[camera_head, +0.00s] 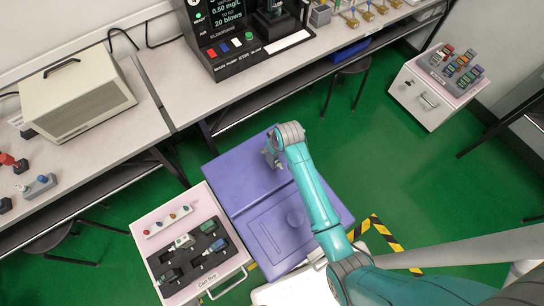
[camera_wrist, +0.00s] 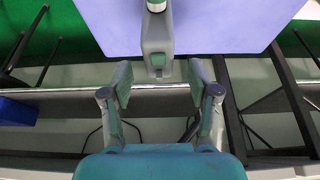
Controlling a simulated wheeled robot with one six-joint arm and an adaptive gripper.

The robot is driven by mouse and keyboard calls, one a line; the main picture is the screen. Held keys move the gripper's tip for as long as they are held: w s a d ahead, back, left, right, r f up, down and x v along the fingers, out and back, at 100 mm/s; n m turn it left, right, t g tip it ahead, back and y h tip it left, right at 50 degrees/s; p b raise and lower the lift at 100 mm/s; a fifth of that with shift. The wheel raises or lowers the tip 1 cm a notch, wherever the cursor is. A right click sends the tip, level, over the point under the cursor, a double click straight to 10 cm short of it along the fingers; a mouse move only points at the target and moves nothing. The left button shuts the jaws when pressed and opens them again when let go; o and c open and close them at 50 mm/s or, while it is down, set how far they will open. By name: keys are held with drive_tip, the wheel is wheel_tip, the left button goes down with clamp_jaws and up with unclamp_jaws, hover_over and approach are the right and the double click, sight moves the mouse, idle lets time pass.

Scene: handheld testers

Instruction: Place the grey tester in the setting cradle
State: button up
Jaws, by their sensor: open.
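A light grey tester with a greenish patch (camera_head: 180,243) lies in the dark foam tray on the pink-topped cart at lower left. My gripper (camera_head: 268,155) is far up and right of it, over a purple surface. In the wrist view my gripper (camera_wrist: 161,82) is open, its fingers wide apart. A grey piece with a green patch (camera_wrist: 157,38) shows between and beyond the fingertips, with gaps on both sides; I cannot tell what it is. The black setting station (camera_head: 245,30) stands on the back bench; its cradle (camera_head: 272,10) is partly cut off by the top edge.
A blue-green tester (camera_head: 212,248) and a dark tester (camera_head: 170,275) lie beside the grey one. A beige box (camera_head: 75,92) stands on the left bench. A white cabinet (camera_head: 425,95) holds more testers.

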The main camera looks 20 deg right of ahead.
sight(270, 159)
drive_tip(key=shift+x, duration=2.7)
drive_tip(key=shift+s, duration=0.15)
drive_tip(key=shift+d, duration=0.1)
clamp_jaws()
